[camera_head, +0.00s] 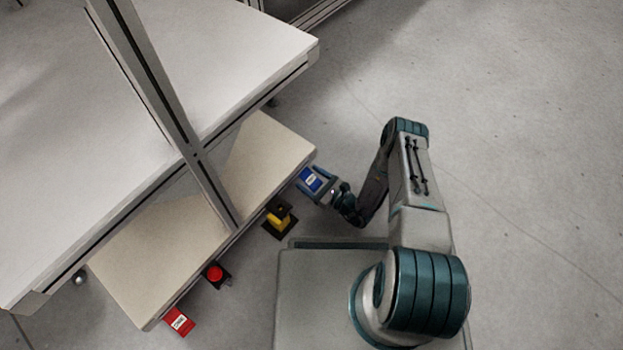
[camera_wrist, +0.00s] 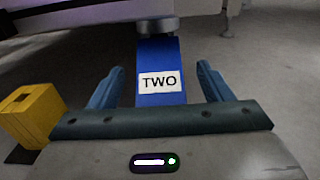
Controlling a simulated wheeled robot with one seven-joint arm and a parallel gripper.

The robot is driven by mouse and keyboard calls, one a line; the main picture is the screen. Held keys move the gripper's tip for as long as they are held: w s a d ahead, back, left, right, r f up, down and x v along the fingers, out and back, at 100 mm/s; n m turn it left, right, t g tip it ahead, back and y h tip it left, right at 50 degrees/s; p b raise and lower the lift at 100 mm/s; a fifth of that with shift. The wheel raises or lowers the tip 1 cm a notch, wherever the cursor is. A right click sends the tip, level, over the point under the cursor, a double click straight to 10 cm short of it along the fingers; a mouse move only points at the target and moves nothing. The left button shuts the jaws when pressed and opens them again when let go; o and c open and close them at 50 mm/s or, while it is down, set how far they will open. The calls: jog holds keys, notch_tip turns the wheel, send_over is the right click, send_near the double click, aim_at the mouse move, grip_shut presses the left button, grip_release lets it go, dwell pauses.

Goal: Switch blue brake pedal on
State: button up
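The blue brake pedal (camera_head: 310,179) sticks out from the edge of the low beige shelf in the head view. In the wrist view the blue brake pedal (camera_wrist: 160,62) carries a white label reading TWO. My gripper (camera_head: 308,183) is at the pedal. In the wrist view my gripper (camera_wrist: 160,80) is open, with one blue finger on each side of the pedal and a visible gap to each. The pedal's near end is hidden behind the gripper body. I cannot tell whether the pedal is on or off.
A yellow block on a black base (camera_head: 279,219) stands left of the pedal, also in the wrist view (camera_wrist: 32,112). A red button (camera_head: 214,272) and a red labelled pedal (camera_head: 179,321) lie farther along the low shelf (camera_head: 262,150). A large table (camera_head: 215,60) stands above. Floor at right is clear.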

jog(key=c, duration=1.4)
jog(key=shift+a+f+t+y, duration=0.1)
jog(key=shift+f+t+y, duration=0.1)
jog(key=shift+t+y, duration=0.25)
jog(key=o, duration=1.5)
jog(key=shift+f, duration=0.1)
jog(key=shift+o, duration=0.7)
jog(key=shift+a+f, duration=0.1)
jog(key=shift+w, duration=0.1)
jog(key=shift+d, duration=0.2)
jog(key=shift+s+d, duration=0.2)
jog(key=shift+d, duration=0.05)
jog(key=p+v, duration=0.3)
jog(key=v, duration=1)
jog(key=shift+p, duration=0.35)
